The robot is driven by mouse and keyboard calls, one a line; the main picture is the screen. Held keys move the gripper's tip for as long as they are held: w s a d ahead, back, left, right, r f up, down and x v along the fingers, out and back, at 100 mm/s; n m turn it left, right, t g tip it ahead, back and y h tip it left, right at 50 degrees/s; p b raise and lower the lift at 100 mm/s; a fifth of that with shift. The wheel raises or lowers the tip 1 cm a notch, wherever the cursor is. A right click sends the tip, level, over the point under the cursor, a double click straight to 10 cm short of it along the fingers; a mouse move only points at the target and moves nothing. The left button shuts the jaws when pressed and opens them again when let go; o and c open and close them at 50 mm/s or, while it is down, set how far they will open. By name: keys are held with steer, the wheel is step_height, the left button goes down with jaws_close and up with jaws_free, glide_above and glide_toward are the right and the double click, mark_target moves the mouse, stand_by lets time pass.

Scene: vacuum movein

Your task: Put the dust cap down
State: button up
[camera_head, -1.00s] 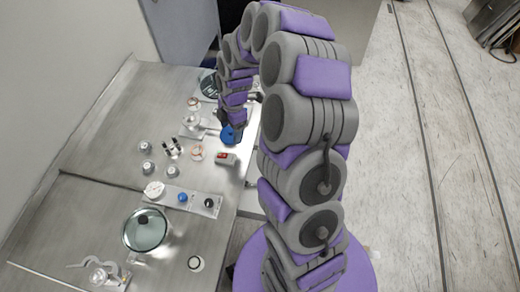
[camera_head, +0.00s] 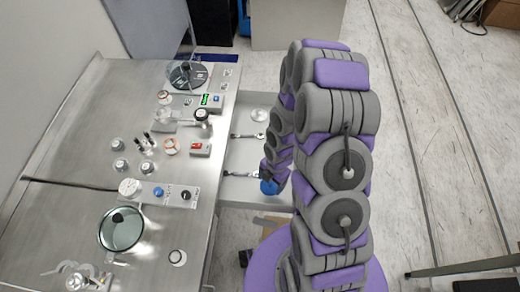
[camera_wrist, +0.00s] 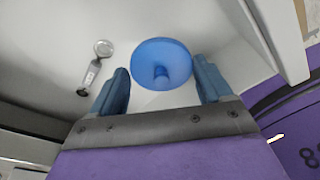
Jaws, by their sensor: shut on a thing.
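The dust cap is a round blue disc with a small knob; it shows in the wrist view (camera_wrist: 161,60) between the two blue fingers of my gripper (camera_wrist: 162,82). My gripper is shut on it. In the head view the blue cap (camera_head: 269,187) is at the end of my arm, over the right part of an open drawer (camera_head: 240,190). The pale drawer floor is beyond the cap in the wrist view. How high the cap is above it is hard to tell. The fingers are largely hidden in the head view.
The drawer holds metal spoon-like tools, one of them (camera_wrist: 97,65) left of my gripper in the wrist view. A drawer wall is close on the right there. The steel bench (camera_head: 80,150) beside the drawer carries a glass lid (camera_head: 121,229), bottles and a red-topped block (camera_head: 201,149).

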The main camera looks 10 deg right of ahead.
steer(key=w+b, duration=0.1)
steer(key=w, duration=0.4)
steer(key=w+d+f+b, duration=0.1)
steer(key=w, duration=0.4)
steer(key=w+d, duration=0.1)
steer(key=w, duration=0.4)
steer(key=shift+f+b, duration=0.25)
steer(key=shift+b, duration=0.15)
step_height(320, 180, down, 4)
steer(key=shift+w+r+b, duration=0.1)
steer(key=shift+r+b, duration=0.05)
steer(key=shift+b, duration=0.45)
steer(key=shift+r, duration=0.1)
steer(key=o, duration=0.7)
steer(key=shift+c, duration=0.2)
steer(key=o, duration=0.4)
